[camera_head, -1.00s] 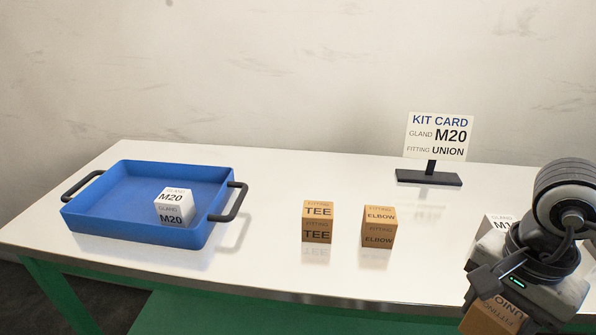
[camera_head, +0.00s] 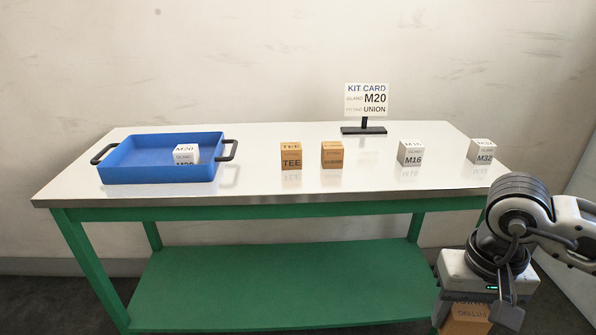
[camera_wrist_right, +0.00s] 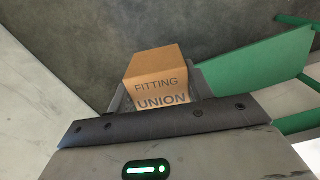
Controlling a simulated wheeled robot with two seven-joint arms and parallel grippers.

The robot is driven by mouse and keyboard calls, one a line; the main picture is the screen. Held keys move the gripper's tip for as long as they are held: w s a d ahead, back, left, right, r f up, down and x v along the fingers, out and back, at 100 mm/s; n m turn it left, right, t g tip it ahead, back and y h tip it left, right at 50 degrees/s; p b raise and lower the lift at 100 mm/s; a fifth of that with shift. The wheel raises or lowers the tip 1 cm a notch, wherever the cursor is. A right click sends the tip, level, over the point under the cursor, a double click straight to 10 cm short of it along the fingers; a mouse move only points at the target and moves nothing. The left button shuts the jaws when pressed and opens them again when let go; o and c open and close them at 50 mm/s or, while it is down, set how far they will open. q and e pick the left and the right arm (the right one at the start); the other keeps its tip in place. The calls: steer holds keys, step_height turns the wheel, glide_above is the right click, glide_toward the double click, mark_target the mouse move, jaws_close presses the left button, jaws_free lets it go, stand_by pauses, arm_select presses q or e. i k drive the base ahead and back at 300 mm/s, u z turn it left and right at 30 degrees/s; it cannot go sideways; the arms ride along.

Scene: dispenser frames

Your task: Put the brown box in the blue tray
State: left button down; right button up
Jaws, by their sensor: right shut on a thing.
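My right gripper (camera_head: 482,308) is shut on the brown box (camera_head: 467,318) lettered FITTING UNION, in front of the table's right end and below its top. The wrist view shows the brown box (camera_wrist_right: 158,78) between the fingers, with dark floor beyond it. The blue tray (camera_head: 130,173) with black handles sits at the left end of the table, far from the gripper. A white M20 gland box (camera_head: 185,154) is inside the tray at its right side. My left gripper is out of view.
The white table (camera_head: 250,192) also holds a brown TEE box (camera_head: 291,155), another brown box (camera_head: 332,155), white boxes M16 (camera_head: 411,153) and M32 (camera_head: 482,151), and a kit card (camera_head: 366,100) reading M20 and UNION. A green shelf (camera_head: 280,280) lies below.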

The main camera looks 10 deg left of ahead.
mark_target(167, 156)
steer(key=u, duration=1.2)
steer(key=i, duration=0.9)
steer(key=u, duration=0.9)
steer(key=i, duration=0.35)
steer(key=z, duration=0.1)
